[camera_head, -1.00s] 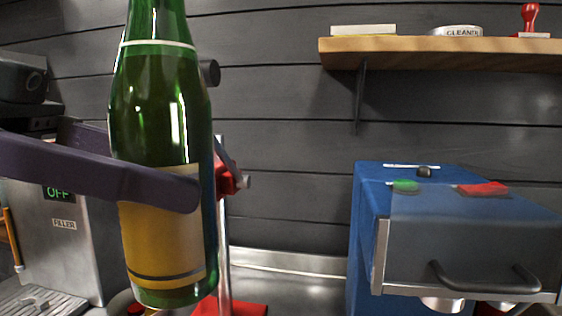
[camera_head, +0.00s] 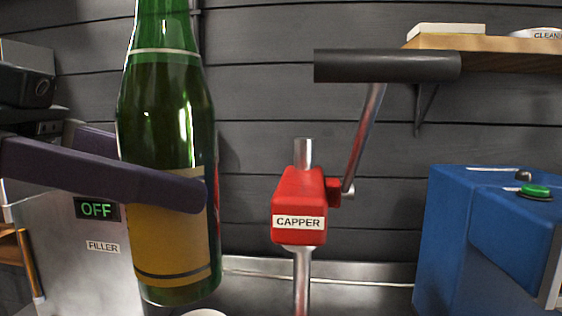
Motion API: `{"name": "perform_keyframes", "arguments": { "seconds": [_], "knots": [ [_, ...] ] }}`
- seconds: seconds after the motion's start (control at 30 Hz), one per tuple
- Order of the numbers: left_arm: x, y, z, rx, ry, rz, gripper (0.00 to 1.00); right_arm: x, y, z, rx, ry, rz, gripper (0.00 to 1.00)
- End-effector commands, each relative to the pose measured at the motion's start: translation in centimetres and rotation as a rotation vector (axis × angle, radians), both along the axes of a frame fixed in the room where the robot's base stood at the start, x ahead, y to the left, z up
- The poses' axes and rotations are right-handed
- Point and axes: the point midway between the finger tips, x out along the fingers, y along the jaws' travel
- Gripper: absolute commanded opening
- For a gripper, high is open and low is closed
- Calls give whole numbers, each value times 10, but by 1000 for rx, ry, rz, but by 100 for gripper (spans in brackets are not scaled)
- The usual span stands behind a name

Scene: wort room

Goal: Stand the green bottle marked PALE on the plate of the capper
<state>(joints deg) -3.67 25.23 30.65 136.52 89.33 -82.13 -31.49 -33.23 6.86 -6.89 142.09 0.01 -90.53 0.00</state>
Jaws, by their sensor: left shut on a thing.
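A green bottle (camera_head: 165,110) with a yellow-brown label stands upright in the air at the left of the head view, close to the camera. Its top is cut off by the frame, and no word PALE shows on the side I see. My left gripper (camera_head: 180,190) is shut on the bottle, its purple fingers around the body at the label's upper part. The red capper (camera_head: 298,208) stands to the right of the bottle and farther back, with its lever raised to a dark handle. The capper's plate is below the frame. My right gripper is not in view.
A grey filler (camera_head: 75,250) with an OFF display stands behind the bottle at left. A blue machine (camera_head: 450,240) with a green button stands at right. A wooden shelf (camera_head: 480,43) hangs at upper right. The space between bottle and capper column looks clear.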

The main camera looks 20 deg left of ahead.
Motion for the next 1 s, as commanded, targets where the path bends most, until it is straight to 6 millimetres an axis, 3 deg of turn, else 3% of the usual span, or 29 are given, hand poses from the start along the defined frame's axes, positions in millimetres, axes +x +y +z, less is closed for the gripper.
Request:
{"name": "perform_keyframes", "arguments": {
  "seconds": [0.27, 0.47, 0.73, 1.0],
  "knots": [
    [27, 10, -18, -3, 0, 132, 45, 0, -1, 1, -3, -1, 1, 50],
    [54, 24, -48, -4, 2, 296, 45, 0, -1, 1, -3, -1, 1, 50],
    [85, 47, -119, -1, 6, 574, 45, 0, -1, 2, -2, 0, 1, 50],
    [89, 53, -192, 1, 3, 777, 45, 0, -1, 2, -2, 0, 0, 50]
  ]
}}
